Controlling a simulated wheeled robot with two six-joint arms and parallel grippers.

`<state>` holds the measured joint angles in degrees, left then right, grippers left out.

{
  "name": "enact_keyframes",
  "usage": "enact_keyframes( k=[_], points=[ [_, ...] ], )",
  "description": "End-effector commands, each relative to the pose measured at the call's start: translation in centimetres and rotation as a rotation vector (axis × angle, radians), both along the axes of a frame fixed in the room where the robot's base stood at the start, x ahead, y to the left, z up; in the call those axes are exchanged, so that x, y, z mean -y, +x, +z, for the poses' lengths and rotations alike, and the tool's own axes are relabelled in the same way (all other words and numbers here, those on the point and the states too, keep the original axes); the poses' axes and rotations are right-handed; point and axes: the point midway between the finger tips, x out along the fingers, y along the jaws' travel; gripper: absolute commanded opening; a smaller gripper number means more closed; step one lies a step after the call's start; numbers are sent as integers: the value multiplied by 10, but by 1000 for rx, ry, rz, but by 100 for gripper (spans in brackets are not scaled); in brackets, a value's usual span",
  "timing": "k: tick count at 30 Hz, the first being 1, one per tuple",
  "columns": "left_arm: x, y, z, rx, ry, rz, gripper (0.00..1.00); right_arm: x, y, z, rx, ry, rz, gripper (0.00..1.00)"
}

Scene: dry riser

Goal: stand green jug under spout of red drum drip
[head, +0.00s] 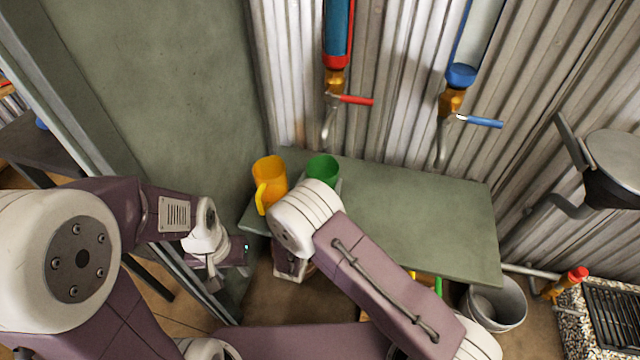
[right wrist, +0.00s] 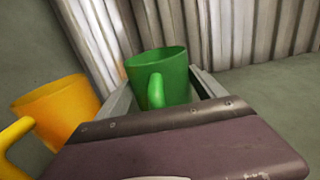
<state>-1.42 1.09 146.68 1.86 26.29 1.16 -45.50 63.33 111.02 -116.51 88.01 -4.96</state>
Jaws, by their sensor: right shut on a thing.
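The green jug (head: 322,168) is near the back left of the green bench, partly hidden by my right arm. In the right wrist view the green jug (right wrist: 158,72) is upright between the fingers of my right gripper (right wrist: 163,92), its handle towards the camera. My right gripper is shut on it. The red drum drip (head: 336,70) hangs on the corrugated wall, with a red lever and a downward metal spout (head: 327,122). The spout shows just above the jug in the head view; I cannot tell whether they line up. My left gripper (head: 240,256) is left of the bench; its jaws are unclear.
A yellow jug (head: 268,183) stands just left of the green one, also in the right wrist view (right wrist: 62,108). A blue drum drip (head: 460,78) hangs to the right. The green bench (head: 440,215) is clear on its right. A bucket (head: 497,302) stands below.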

Motion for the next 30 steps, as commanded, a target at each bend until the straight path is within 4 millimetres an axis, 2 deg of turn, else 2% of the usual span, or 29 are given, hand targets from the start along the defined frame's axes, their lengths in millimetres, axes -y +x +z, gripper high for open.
enact_keyframes(
  k=[5,6,7,16,24,30],
  points=[
    [0,0,0,0,0,0,36,0,-1,-3,-8,1,1,35],
    [0,0,0,0,0,0,36,0,-1,-3,-8,1,1,90],
    [0,0,0,0,0,0,36,0,-1,-3,-8,1,1,98],
    [0,0,3,0,0,0,36,-2,-5,-1,-8,-1,3,100],
    [0,0,24,0,0,0,36,-21,-59,0,-8,-3,7,100],
    [0,0,29,0,0,0,36,-27,-84,-2,-8,-2,3,100]
  ],
)
